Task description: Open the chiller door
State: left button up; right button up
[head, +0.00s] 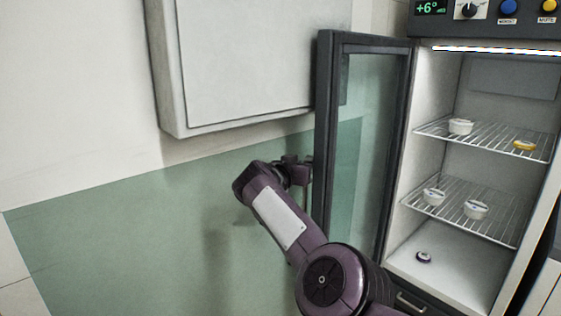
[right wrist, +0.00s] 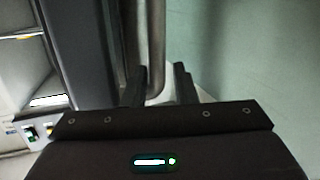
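The chiller (head: 480,180) stands at the right in the head view, its lit inside in plain sight. Its dark-framed glass door (head: 362,150) stands swung wide open to the left. My right gripper (head: 297,172) is at the outer edge of the door in the head view. In the right wrist view, a metal bar handle (right wrist: 153,45) runs down between the two dark fingers of that gripper (right wrist: 160,86). The fingers are apart, with a visible gap between the bar and the right finger. My left gripper is in neither view.
A pale wall cabinet (head: 245,60) hangs at the left of the door's top. Several small jars stand inside, such as a white one (head: 460,126) on the upper wire shelf (head: 480,137). A control panel (head: 484,14) tops the chiller. The green wall at left is bare.

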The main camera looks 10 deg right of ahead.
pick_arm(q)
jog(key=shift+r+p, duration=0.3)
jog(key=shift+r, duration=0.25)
pick_arm(e)
jog(key=a, duration=0.7)
jog(key=shift+s+r, duration=0.25)
jog(key=shift+s, duration=0.05)
jog(key=shift+d, duration=0.1)
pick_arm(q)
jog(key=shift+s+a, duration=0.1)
